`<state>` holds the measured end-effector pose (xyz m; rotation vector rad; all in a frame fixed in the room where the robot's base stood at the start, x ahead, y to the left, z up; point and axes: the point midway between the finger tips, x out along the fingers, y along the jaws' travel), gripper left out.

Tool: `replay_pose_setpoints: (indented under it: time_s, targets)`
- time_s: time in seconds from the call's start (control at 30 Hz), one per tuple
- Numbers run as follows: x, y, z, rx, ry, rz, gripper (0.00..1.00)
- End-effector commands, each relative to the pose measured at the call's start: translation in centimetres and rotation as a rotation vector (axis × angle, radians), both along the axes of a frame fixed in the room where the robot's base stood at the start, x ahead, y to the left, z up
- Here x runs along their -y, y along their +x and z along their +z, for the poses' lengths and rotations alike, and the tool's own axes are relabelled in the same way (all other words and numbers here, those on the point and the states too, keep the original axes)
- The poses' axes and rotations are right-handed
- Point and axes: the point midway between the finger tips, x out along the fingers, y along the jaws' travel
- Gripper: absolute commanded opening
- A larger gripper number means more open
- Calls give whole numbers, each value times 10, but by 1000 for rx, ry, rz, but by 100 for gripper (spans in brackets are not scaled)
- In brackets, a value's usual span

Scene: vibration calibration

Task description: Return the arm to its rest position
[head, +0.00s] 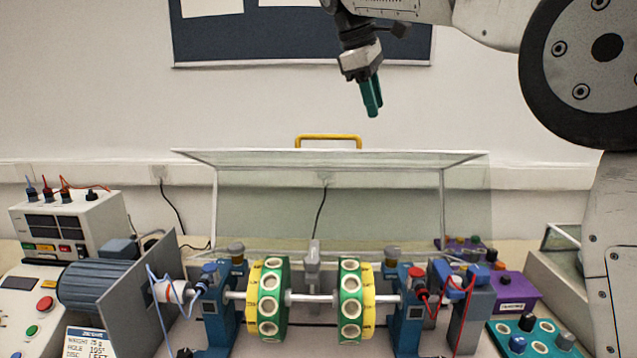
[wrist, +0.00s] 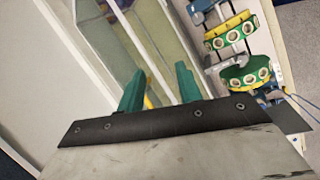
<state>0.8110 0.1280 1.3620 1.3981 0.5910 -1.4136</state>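My gripper (head: 372,112) hangs in the air near the wall, above the clear cover and its yellow handle (head: 328,137), pointing down. In the wrist view its two green fingers (wrist: 158,82) stand apart with nothing held between them. My arm reaches in from the upper right of the head view. The rotor rig stands below, with two green and yellow discs, a left disc (head: 270,298) and a right disc (head: 352,298), on one shaft between blue supports. The discs also show in the wrist view, upper right (wrist: 240,55).
The clear cover (head: 330,157) stands raised behind the rig. A grey motor (head: 97,284) and an instrument box (head: 68,232) are at left. A blue-green tray (head: 540,338) with knobs or weights and a purple box (head: 513,292) are at right. A dark board hangs on the wall.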

Motion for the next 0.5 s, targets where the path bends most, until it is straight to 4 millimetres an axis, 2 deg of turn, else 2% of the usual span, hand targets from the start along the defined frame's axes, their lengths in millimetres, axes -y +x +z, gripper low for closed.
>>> replay_pose_setpoints:
  time_s: [0.03,0.1,0.27,0.37,0.5]
  targets:
    - [20,-20,0,7,25,-51,35]
    - [43,-45,-6,20,63,-127,35]
    - [88,-112,-31,43,149,-311,35]
    - [111,-158,-55,56,202,-432,35]
    - [136,-226,-100,76,278,-610,35]
